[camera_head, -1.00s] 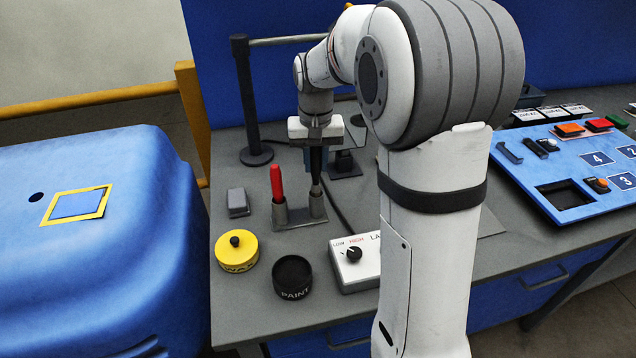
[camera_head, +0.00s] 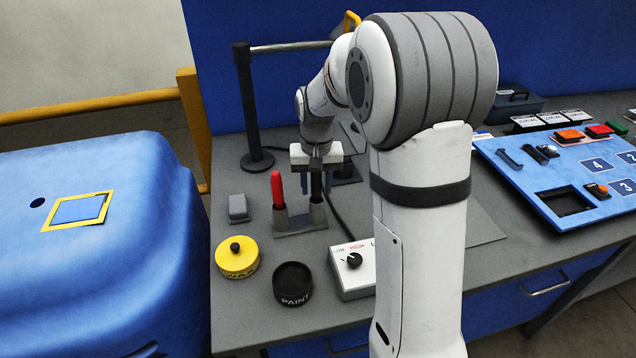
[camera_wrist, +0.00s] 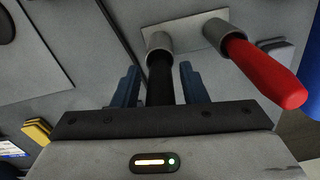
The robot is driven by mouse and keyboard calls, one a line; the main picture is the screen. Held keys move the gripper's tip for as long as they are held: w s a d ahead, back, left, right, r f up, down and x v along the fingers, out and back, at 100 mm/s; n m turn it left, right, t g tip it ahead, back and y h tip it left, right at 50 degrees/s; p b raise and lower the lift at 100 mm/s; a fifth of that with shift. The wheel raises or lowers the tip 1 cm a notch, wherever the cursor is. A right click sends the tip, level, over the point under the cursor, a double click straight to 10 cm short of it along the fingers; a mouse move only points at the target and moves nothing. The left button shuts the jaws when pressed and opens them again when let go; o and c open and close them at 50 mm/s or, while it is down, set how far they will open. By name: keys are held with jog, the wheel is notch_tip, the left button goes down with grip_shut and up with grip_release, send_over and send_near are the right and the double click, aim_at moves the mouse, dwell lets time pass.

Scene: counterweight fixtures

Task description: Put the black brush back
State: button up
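The black brush (camera_head: 316,185) stands upright in the right cup of a grey two-cup holder (camera_head: 290,228). In the wrist view the brush (camera_wrist: 160,82) runs from the cup (camera_wrist: 158,42) up between the fingers. My gripper (camera_head: 316,178) is above the holder and points down. In the wrist view my gripper's blue fingers (camera_wrist: 160,72) are apart on either side of the brush, with a visible gap on both sides. The brush's upper end is hidden by my gripper. A red-handled tool (camera_head: 277,190) stands in the left cup, beside my gripper.
A grey block (camera_head: 238,208), a yellow wax tin (camera_head: 237,262), a black paint pot (camera_head: 293,284) and a white knob box (camera_head: 352,275) stand near the holder. A black post (camera_head: 248,110) rises behind. A blue panel (camera_head: 540,185) lies at right.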

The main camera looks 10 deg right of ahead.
jog(key=shift+o, duration=0.5)
jog(key=shift+r, duration=0.45)
notch_tip(320, 180, up, 11)
jog(key=shift+f, duration=0.2)
jog(key=shift+r, duration=0.3)
jog(key=shift+s+r, duration=0.15)
jog(key=shift+s, duration=0.25)
jog(key=s+f+n+t, duration=0.1)
jog(key=s+f, duration=0.1)
jog(key=s, duration=0.9)
jog(key=s+f+t, duration=0.2)
jog(key=s+f, duration=0.1)
jog(key=s, duration=0.9)
jog(key=shift+d+f+n, duration=0.2)
jog(key=shift+f+n, duration=0.05)
jog(key=shift+n, duration=0.15)
